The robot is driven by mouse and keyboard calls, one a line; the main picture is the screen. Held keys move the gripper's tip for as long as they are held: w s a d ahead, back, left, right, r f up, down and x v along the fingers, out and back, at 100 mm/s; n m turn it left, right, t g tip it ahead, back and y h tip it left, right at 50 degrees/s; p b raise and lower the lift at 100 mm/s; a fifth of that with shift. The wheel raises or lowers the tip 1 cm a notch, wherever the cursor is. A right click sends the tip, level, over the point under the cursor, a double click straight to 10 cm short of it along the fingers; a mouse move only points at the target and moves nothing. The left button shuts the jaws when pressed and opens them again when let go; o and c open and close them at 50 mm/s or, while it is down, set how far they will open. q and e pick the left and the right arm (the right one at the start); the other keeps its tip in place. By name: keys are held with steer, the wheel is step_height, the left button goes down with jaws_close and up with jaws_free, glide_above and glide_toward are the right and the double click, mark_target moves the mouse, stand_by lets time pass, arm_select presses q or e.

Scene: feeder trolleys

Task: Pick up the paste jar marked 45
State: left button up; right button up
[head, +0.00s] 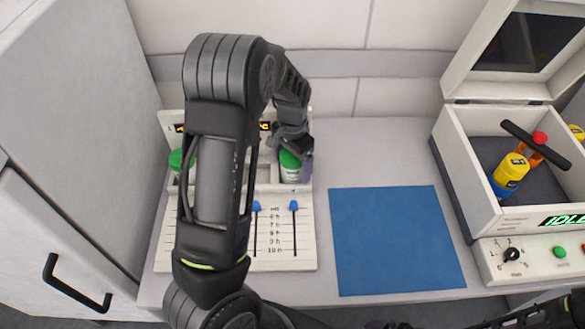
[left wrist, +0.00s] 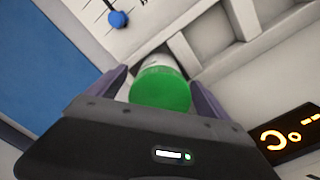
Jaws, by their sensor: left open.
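A white jar with a green lid (head: 289,166) stands in the right-hand compartment of the white rack. Its green lid also shows in the left wrist view (left wrist: 160,89). My left gripper (head: 296,160) is over this jar, its open fingers on either side of the lid; I cannot tell whether they touch it. No number is readable on the jar. A second green-lidded jar (head: 176,160) stands at the left end of the rack, partly hidden by my left arm. The middle of the rack is largely hidden. My right gripper is not clearly visible.
The rack's front panel has blue sliders (head: 293,206). A blue mat (head: 395,240) lies bare to the right. Further right is an open white box (head: 468,165) holding a yellow-and-blue item. A grey cabinet (head: 75,110) stands close on the left.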

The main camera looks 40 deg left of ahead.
arm_select(q)
jaws_close()
stand_by(1.0)
